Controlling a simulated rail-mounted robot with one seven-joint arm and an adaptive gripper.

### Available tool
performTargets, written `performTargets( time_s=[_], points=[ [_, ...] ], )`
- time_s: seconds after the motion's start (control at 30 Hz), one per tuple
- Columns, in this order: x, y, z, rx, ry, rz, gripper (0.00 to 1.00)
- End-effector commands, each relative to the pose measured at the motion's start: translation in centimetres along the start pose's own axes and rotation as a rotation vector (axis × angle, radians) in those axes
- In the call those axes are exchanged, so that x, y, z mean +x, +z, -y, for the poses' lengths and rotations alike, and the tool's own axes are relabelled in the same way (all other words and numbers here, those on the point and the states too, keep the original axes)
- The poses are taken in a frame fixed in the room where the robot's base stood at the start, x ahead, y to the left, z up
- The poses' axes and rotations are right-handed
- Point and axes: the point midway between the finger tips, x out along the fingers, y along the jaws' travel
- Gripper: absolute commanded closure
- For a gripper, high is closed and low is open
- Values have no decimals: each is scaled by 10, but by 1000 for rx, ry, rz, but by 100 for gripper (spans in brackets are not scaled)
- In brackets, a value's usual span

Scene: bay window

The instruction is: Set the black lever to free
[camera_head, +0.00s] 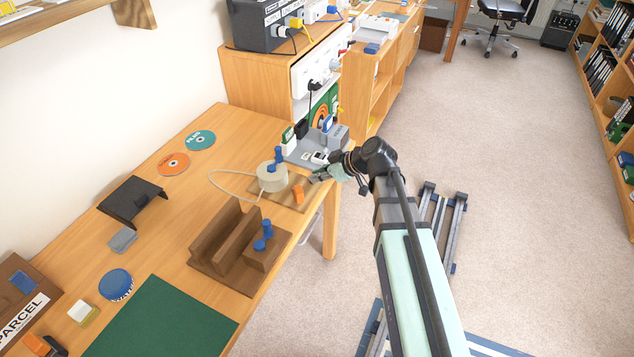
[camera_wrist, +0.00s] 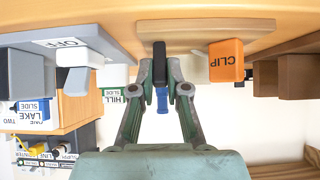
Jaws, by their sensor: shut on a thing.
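My gripper (camera_head: 318,178) is at the right front edge of the wooden bench, beside a small wooden board (camera_head: 262,199). In the wrist view my gripper (camera_wrist: 160,88) has its fingertips closed on the lower end of a black lever (camera_wrist: 159,58), which hangs down in that picture from near the board (camera_wrist: 205,42). In the head view the lever is hidden or too small to make out. No "free" marking can be read in either view.
An orange block marked CLIP (camera_wrist: 226,60) is close beside the lever, and also shows in the head view (camera_head: 298,194). A grey panel marked OFF (camera_wrist: 95,42) carries a white switch (camera_wrist: 76,58). A round pale spool (camera_head: 272,177) and a brown wooden holder (camera_head: 225,245) stand nearby.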

Motion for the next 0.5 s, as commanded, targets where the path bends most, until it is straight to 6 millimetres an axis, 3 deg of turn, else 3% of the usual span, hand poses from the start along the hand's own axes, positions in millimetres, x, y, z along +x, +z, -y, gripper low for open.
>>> performTargets(
  time_s=[0.5],
  points=[
    [-1, 1, 0, 0, -1, -36, 100]
  ],
)
